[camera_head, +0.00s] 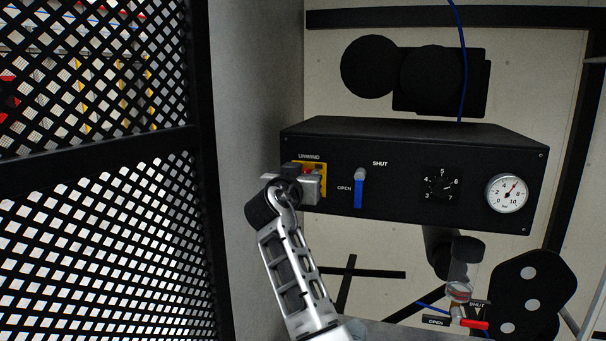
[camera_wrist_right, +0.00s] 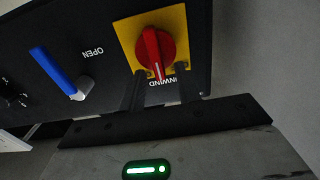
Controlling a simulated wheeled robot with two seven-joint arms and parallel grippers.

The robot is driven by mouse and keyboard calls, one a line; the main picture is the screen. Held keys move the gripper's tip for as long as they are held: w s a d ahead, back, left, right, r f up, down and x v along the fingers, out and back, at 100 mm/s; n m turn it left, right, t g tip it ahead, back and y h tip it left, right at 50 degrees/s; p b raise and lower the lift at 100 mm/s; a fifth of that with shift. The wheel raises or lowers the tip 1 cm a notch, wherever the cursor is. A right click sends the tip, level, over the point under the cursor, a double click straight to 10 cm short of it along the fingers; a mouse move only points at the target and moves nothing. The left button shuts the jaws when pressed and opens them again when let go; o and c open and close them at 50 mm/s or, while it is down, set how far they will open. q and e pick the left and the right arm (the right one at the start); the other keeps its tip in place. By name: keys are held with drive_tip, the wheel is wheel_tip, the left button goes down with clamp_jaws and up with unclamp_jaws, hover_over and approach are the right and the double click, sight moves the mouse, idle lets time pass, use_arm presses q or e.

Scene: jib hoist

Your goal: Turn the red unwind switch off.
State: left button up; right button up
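The red unwind switch (camera_wrist_right: 154,48) is a round red knob with a raised handle on a yellow plate (camera_wrist_right: 126,30). In the right wrist view its handle, with a white mark, points towards the UNWIND label. In the head view only a little red and the yellow plate (camera_head: 322,169) show at the box's left end, mostly hidden by my right gripper (camera_head: 308,180). In the wrist view my right gripper (camera_wrist_right: 158,76) is open, its dark fingers apart on either side of the handle's end. I cannot tell whether they touch it. My left gripper is not in view.
A blue lever (camera_head: 359,188) between OPEN and SHUT labels is just right of the switch on the black control box (camera_head: 400,205). A dial (camera_head: 439,184) and a gauge (camera_head: 507,193) are further right. A grey wall (camera_head: 255,130) and black mesh (camera_head: 95,230) stand left.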

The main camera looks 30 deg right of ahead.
clamp_jaws()
